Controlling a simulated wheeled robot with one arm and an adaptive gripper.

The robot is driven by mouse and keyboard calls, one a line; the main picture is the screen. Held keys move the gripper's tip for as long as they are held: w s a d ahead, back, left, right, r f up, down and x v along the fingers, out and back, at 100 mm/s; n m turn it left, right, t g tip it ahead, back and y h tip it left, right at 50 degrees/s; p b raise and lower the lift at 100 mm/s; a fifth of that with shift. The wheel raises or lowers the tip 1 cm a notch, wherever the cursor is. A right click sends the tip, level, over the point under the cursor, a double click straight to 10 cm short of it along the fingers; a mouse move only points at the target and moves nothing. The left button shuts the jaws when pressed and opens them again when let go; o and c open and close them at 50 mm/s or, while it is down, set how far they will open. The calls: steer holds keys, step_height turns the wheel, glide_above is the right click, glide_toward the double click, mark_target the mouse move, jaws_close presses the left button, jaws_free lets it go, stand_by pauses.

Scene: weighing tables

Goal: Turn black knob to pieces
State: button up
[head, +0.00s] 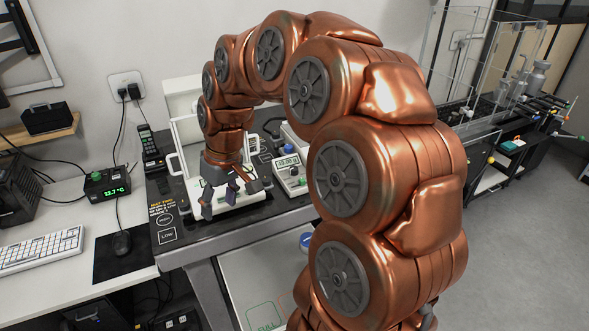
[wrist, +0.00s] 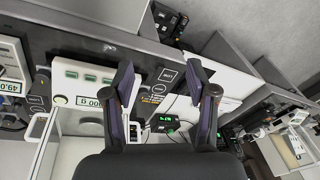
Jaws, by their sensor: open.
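My gripper (head: 230,197) is open and empty above the black table, in front of a white balance (head: 196,187). In the wrist view my gripper (wrist: 160,76) has its two purple-padded fingers spread wide, with nothing between them.
A second scale (head: 290,172) with a lit readout stands right of the balance. On the white desk at left are a green-lit clock (head: 107,183), a mouse (head: 122,243) and a keyboard (head: 40,249). The table's front corner by the printed labels is clear.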

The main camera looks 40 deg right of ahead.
steer(key=w+d+f+t, duration=0.1)
steer(key=w+d+f, duration=0.1)
steer(key=w+d, duration=0.7)
steer(key=m+t+h+b, duration=0.2)
glide_toward(294, 168)
steer(key=f, duration=0.1)
steer(key=shift+p+x, duration=1.1)
steer(key=shift+x, duration=3.05)
steer(key=shift+w+r, duration=0.1)
steer(key=shift+c, duration=0.3)
jaws_close()
steer(key=shift+m, duration=0.4)
